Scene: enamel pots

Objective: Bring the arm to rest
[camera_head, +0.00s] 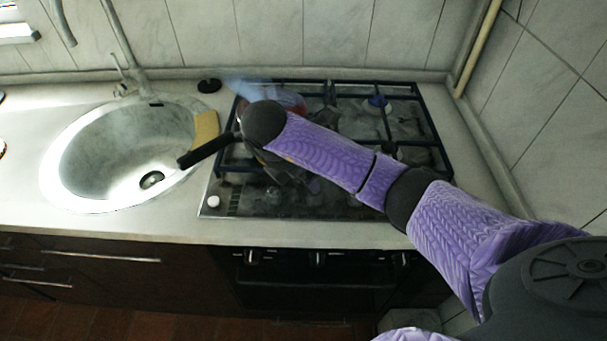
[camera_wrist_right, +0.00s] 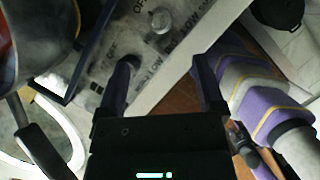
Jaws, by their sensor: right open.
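My right arm reaches in from the right across the stove in the head view. My right gripper (camera_head: 288,180) is mostly hidden under its own wrist there, low over the front left of the stove. In the right wrist view the gripper (camera_wrist_right: 164,75) is open, with nothing between its fingers. A reddish pot (camera_head: 292,102) stands on the back left of the stove, partly hidden by my wrist. A black handle (camera_head: 208,150) points from it toward the sink. The pot (camera_wrist_right: 28,55) also shows in the right wrist view, left of the fingers and apart from them. My left gripper is not seen.
The stove (camera_head: 225,205) has a dark raised grate and front knobs. A sink (camera_head: 75,190) with a yellow sponge (camera_head: 206,128) on its rim lies to the left. Tiled walls close off the back and right.

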